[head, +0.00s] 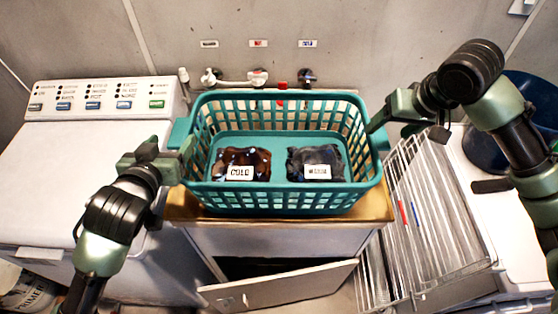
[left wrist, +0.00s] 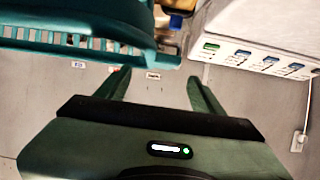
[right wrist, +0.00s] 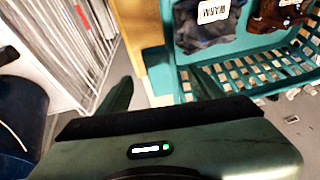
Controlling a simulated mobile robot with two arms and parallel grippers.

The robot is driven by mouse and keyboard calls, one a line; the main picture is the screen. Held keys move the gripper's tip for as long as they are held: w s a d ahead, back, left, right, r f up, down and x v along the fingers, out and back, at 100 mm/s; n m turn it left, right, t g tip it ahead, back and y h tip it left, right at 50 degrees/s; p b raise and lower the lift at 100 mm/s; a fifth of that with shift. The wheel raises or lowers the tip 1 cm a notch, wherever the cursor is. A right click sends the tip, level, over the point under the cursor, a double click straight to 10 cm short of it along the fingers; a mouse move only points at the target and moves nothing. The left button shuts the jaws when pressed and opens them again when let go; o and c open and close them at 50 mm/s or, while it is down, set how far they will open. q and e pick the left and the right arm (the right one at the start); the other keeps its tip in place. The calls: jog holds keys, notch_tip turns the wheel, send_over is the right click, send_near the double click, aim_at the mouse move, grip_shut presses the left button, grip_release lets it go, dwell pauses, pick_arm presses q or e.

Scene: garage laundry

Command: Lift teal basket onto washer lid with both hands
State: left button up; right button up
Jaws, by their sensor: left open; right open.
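The teal basket (head: 280,197) stands upright on a small wooden-topped cabinet (head: 377,207). Inside it lie a dark brown bundle labelled COLD (head: 240,160) and a dark grey bundle with a white label, WARM in the right wrist view (right wrist: 208,28). The washer (head: 75,190) with its white lid is at left. My left gripper (head: 187,148) is open beside the basket's left end. The basket's edge shows at upper left in the left wrist view (left wrist: 85,25). My right gripper (head: 380,122) is open at the basket's right end. I cannot tell whether either touches the basket.
The washer's control panel (head: 105,94) rises at its back. Taps (head: 258,77) are on the wall behind the basket. A white wire rack (head: 430,225) and a blue tub (head: 490,150) are at right. The cabinet door (head: 280,287) hangs open below.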

aim_at(181, 128)
pick_arm(q)
jog(key=x, duration=0.7)
jog(key=shift+w+f, duration=0.15)
jog(key=shift+w, duration=0.15)
pick_arm(e)
jog(key=x, duration=0.7)
jog(key=shift+w+a+f, duration=0.1)
jog(key=shift+w+f, duration=0.15)
pick_arm(q)
grip_shut()
pick_arm(e)
grip_shut()
jog(key=shift+r, duration=0.1)
